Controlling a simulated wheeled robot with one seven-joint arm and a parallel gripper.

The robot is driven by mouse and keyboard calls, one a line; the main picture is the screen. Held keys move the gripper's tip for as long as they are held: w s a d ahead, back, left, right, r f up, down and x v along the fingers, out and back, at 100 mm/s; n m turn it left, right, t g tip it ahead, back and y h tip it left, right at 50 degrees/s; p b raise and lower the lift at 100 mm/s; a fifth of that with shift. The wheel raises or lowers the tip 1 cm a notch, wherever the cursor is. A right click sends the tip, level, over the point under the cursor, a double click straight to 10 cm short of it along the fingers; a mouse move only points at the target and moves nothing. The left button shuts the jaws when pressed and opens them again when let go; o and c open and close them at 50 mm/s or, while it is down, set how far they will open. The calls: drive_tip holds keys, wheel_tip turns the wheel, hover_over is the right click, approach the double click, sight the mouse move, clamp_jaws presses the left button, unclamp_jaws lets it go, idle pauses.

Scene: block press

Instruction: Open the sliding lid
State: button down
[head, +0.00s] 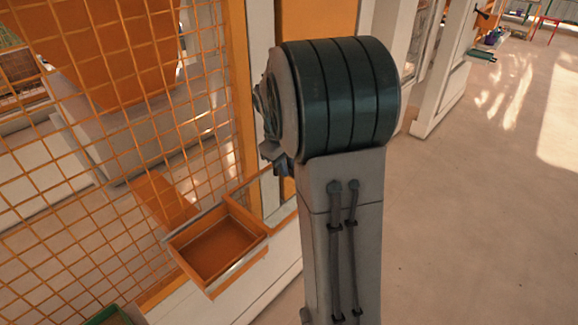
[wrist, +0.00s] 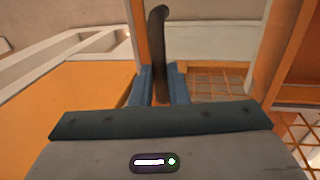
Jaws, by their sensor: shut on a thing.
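In the wrist view, my gripper (wrist: 161,80) has its two blue fingers closed on a dark upright handle (wrist: 158,38) with a bent top. The handle rises beside an orange post. An orange panel (wrist: 85,90) spreads to the left of the fingers; I cannot tell whether it is the sliding lid. In the head view, my own grey arm with its dark ribbed joint fills the middle and hides the gripper, the handle and any lid behind it.
Orange wire mesh (head: 120,170) covers the left of the head view, with an orange hopper-like shape (head: 120,50) behind it. An open orange tray (head: 217,250) juts out left of my arm. The floor (head: 475,220) on the right is clear.

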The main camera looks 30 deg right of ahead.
sight(280, 188)
drive_tip(key=c, duration=1.4)
unclamp_jaws()
drive_tip(key=shift+r, duration=0.1)
wheel_tip(280, 188, up, 14)
drive_tip(key=a+b, duration=0.1)
drive_tip(key=a, duration=0.1)
drive_tip(key=shift+s+a+f, duration=0.25)
drive_tip(key=shift+s, duration=0.2)
drive_tip(key=s+a+f+m+t, duration=0.1)
drive_tip(key=s+a+f, duration=0.2)
drive_tip(key=s, duration=0.3)
drive_tip(key=s+a+f+m+y, duration=0.1)
drive_tip(key=s+a+f, duration=0.3)
drive_tip(key=s, duration=0.3)
drive_tip(key=s+a+f+m+t+y, duration=0.1)
drive_tip(key=s+a+f+m, duration=0.1)
drive_tip(key=s, duration=0.5)
drive_tip(key=a+f, duration=0.1)
drive_tip(key=a, duration=0.1)
drive_tip(key=shift+a+f+t, duration=0.25)
drive_tip(key=shift+a+t, duration=0.05)
drive_tip(key=shift+a, duration=0.1)
